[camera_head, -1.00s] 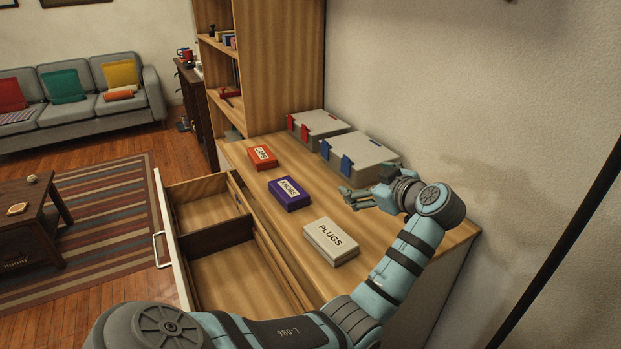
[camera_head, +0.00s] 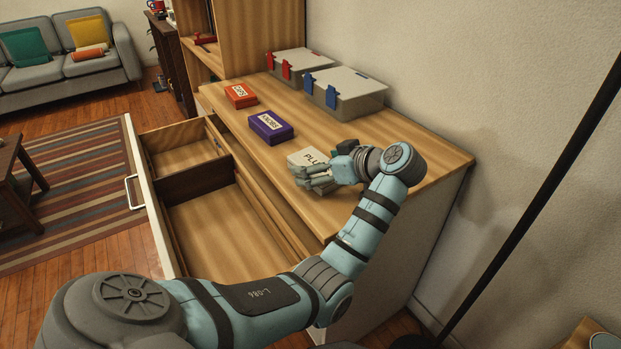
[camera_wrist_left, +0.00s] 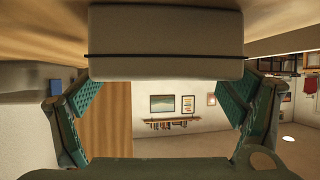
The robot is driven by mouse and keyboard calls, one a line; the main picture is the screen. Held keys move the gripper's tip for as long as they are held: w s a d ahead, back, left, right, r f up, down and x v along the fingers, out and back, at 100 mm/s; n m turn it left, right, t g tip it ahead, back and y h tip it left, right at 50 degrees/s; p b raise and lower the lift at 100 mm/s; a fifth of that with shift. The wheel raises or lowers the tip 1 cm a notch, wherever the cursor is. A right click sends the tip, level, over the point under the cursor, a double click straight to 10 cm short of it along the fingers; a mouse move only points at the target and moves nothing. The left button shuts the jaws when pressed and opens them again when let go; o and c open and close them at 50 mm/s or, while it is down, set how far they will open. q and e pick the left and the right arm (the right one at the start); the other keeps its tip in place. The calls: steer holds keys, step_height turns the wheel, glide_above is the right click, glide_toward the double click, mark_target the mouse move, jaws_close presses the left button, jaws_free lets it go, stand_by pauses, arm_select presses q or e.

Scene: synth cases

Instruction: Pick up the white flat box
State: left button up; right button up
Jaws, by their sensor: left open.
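The white flat box (camera_head: 303,158), labelled PLUGS, lies on the wooden top of the cabinet. My left gripper (camera_head: 312,179) is at its near right side, low over the top, and hides part of the box and its label. In the left wrist view the box (camera_wrist_left: 165,42) spans the upper middle, and the open fingers of my left gripper (camera_wrist_left: 165,100) are spread to either side below it. I cannot tell whether the fingers touch it. My right gripper is not in view.
A purple box (camera_head: 271,127) and a red box (camera_head: 241,95) lie further back on the cabinet top (camera_head: 415,150). Two grey cases (camera_head: 345,92) with red and blue latches stand by the wall. An open drawer (camera_head: 222,232) juts out on the left.

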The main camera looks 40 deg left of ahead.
arm_select(q)
steer(key=shift+w+a+f, duration=0.15)
steer(key=shift+a+f, duration=0.2)
steer(key=shift+a, duration=0.2)
steer(key=shift+d+r, duration=0.1)
steer(key=shift+c, duration=1.4)
steer(key=c, duration=1.1)
steer(key=shift+r, duration=0.1)
steer(key=shift+c, duration=0.2)
